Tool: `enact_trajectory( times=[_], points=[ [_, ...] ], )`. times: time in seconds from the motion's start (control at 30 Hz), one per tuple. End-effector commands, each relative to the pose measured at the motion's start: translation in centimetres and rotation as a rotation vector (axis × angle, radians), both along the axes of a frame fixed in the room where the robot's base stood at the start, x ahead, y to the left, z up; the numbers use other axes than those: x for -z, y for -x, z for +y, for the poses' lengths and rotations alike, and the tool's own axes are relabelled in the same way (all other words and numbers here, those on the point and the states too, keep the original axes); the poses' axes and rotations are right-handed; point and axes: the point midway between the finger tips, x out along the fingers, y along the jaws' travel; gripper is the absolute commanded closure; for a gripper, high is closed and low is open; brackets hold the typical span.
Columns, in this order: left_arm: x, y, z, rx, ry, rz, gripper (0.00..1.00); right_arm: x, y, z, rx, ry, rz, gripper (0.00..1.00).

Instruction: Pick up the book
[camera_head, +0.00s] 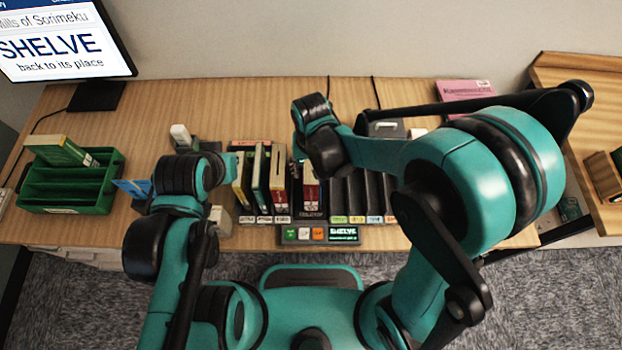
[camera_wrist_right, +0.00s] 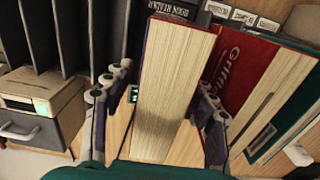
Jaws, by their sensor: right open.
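In the right wrist view a thick book (camera_wrist_right: 175,85) stands with its cream page block facing me and a dark purple and red cover edge at its left. My right gripper (camera_wrist_right: 157,108) is open, with one finger on each side of this book; I cannot tell whether they touch it. In the head view a red-and-white book (camera_head: 311,188) stands in the rack below my right wrist, and the right fingers are hidden there. My left arm's wrist is left of the rack; its fingers cannot be made out.
The desk rack holds several upright books (camera_head: 259,175) at left and empty dark slots (camera_head: 360,195) at right. A red book (camera_wrist_right: 245,70) stands close to the right finger. A green tray (camera_head: 70,207) with a green book (camera_head: 60,150) is at left. A monitor (camera_head: 60,45) reads SHELVE.

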Motion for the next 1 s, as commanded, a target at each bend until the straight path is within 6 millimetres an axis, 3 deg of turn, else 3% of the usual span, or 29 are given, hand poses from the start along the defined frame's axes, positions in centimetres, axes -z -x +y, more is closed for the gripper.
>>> enact_trajectory(
  times=[0.2,0.4,0.43,0.77,0.87,1.0],
  points=[
    [-0.1,0.0,0.0,0.0,0.0,0.0,1.0,0.0,0.0,0.0,0.0,0.0,0.0,0.43],
    [-0.1,0.0,0.0,0.0,0.0,0.0,1.0,0.0,0.0,0.0,0.0,0.0,0.0,0.96],
    [-0.1,0.0,0.0,0.0,0.0,0.0,1.0,0.0,0.0,0.0,0.0,0.0,0.0,1.0],
    [-0.1,0.0,0.0,0.0,0.0,0.0,1.0,-0.2,0.0,0.0,0.0,0.0,0.0,1.0],
    [-0.5,0.0,0.0,0.0,0.0,0.0,1.0,-1.1,0.0,0.0,0.0,0.0,0.0,1.0],
    [-1.6,0.0,0.0,0.0,0.0,0.0,1.0,-3.8,0.0,0.0,0.0,0.0,0.0,1.0]
  ],
)
